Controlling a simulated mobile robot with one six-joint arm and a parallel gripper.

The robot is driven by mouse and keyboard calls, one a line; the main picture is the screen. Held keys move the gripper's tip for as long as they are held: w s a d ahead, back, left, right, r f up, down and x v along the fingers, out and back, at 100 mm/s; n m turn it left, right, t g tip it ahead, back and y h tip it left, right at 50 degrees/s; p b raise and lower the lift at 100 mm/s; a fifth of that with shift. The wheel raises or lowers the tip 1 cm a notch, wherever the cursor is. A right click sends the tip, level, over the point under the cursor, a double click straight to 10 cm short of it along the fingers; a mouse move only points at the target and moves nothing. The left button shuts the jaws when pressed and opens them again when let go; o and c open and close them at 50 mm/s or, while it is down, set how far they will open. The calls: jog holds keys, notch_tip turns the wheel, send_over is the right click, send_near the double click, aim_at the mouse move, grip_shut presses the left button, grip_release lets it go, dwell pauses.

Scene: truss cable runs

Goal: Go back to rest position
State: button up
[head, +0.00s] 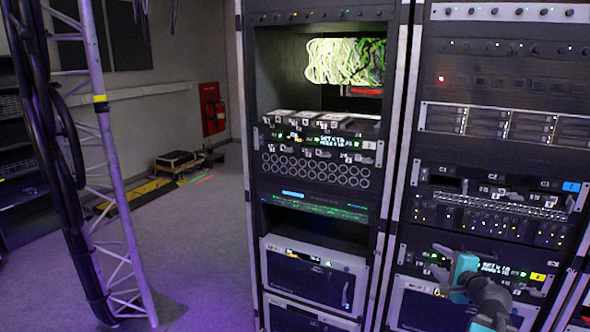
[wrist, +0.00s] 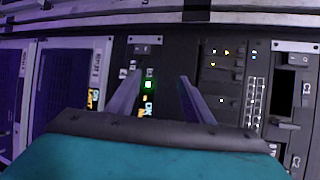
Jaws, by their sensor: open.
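My gripper (wrist: 160,95) is open in the wrist view, its two grey fingers spread apart with nothing between them. Behind the fingers is a dark rack panel with a green light (wrist: 148,85) and small lit text. In the head view my gripper (head: 440,262) is at the lower right, in front of the right rack (head: 480,150), close to a panel with green lit text (head: 497,268). I cannot tell whether the fingertips touch the panel.
The left rack (head: 249,190) stands beside it with an open bay of green and white cables (head: 345,60). A metal truss (head: 112,170) with black cables (head: 50,150) stands at the left. Grey floor (head: 200,225) between them is clear.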

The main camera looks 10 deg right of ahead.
jog(key=w+a+f+n+g+y, duration=0.1)
jog(key=w+a+f+y, duration=0.1)
jog(key=a+f, duration=0.4)
jog(key=w+a+f+n+g+y, duration=0.1)
jog(key=w+a+f, duration=0.2)
jog(key=a+f, duration=0.35)
jog(key=s+a+f+n+g+y+p, duration=0.15)
jog(key=s+a+f+n+g, duration=0.25)
jog(key=a+f, duration=0.85)
jog(key=s+a+f+n+g+y+b, duration=0.1)
jog(key=s+a+f+n+g+y, duration=0.25)
jog(key=a+f, duration=0.9)
jog(key=s+a+f+n+g+h, duration=0.1)
jog(key=s+a+f+n+g, duration=0.3)
jog(key=s, duration=0.5)
jog(key=s+a+f+n+g+h, duration=0.1)
jog(key=s+a+f+g, duration=0.1)
jog(key=s+a+f, duration=0.55)
jog(key=s+d+f+n+g+h, duration=0.1)
jog(key=s+d+n+g+h, duration=0.1)
jog(key=s, duration=0.5)
jog(key=s+d+f+n+g+h, duration=0.1)
jog(key=s+d+n+g+h, duration=0.1)
jog(key=s+d+n, duration=0.3)
jog(key=s+p, duration=0.1)
jog(key=s, duration=0.1)
jog(key=shift+s+f, duration=0.15)
jog(key=shift+s, duration=0.25)
jog(key=shift+d+g, duration=0.1)
jog(key=shift+g, duration=0.15)
